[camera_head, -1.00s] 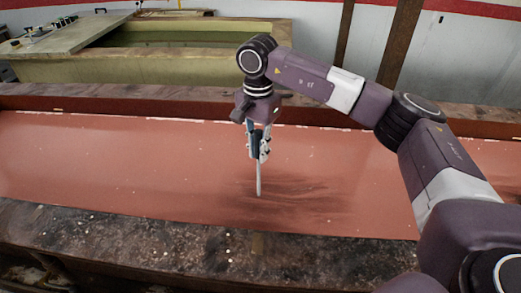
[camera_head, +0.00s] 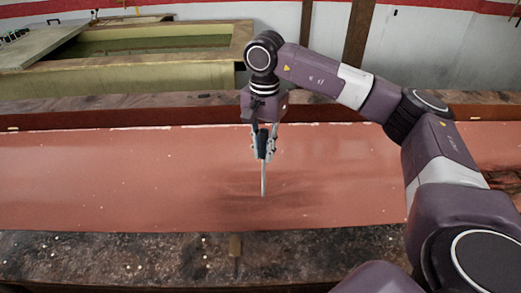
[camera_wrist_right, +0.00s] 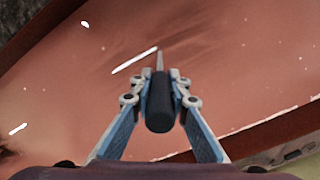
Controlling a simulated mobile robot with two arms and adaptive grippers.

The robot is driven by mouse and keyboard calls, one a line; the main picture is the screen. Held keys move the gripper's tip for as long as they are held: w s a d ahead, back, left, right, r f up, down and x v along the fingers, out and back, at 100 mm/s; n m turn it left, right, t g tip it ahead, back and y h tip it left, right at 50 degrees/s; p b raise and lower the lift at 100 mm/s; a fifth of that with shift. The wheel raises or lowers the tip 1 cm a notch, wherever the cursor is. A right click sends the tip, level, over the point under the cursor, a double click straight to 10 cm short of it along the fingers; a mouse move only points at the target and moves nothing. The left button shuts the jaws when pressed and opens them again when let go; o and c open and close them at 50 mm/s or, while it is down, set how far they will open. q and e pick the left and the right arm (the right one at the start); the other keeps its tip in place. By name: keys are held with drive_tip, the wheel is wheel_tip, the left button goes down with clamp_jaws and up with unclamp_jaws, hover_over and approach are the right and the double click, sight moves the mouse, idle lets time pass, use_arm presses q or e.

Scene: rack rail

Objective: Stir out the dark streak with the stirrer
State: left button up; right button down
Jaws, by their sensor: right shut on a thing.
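My right gripper (camera_head: 265,150) is shut on the stirrer, which hangs down from it over the trough. The stirrer's thin pale rod (camera_head: 264,180) reaches down to the red-brown liquid. Its dark handle (camera_wrist_right: 160,105) sits between the fingers in the right wrist view. The dark streak (camera_head: 285,193) is a faint, smeared patch in the liquid around and to the right of the rod's tip. It also shows as dim lines in the right wrist view (camera_wrist_right: 135,48). My left gripper is not in view.
The long trough of red-brown liquid (camera_head: 100,190) runs across the picture, with a stained dark front ledge (camera_head: 130,260) and a back rim (camera_head: 120,110). A yellowish tank (camera_head: 130,72) stands behind at left. The liquid left of the stirrer is free.

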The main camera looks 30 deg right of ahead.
drive_tip(key=s+d+b, duration=0.2)
drive_tip(key=s+d, duration=0.3)
drive_tip(key=d, duration=0.3)
drive_tip(key=w+a+p, duration=0.2)
drive_tip(key=w+a, duration=0.3)
drive_tip(key=a, duration=0.3)
drive_tip(key=w+a+p, duration=0.2)
drive_tip(key=w+a, duration=0.3)
drive_tip(key=a, duration=0.4)
drive_tip(key=s+d, duration=0.1)
drive_tip(key=d, duration=0.2)
drive_tip(key=s+d+b, duration=0.1)
drive_tip(key=s+d, duration=0.1)
drive_tip(key=d, duration=0.1)
drive_tip(key=s+d, duration=0.2)
drive_tip(key=d, duration=0.1)
drive_tip(key=shift+b, duration=0.35)
drive_tip(key=shift+a, duration=0.1)
drive_tip(key=shift+w, duration=0.1)
drive_tip(key=shift+r, duration=0.3)
wheel_tip(320, 180, up, 16)
drive_tip(key=p, duration=1.1)
drive_tip(key=shift+f, duration=0.2)
idle(1.8)
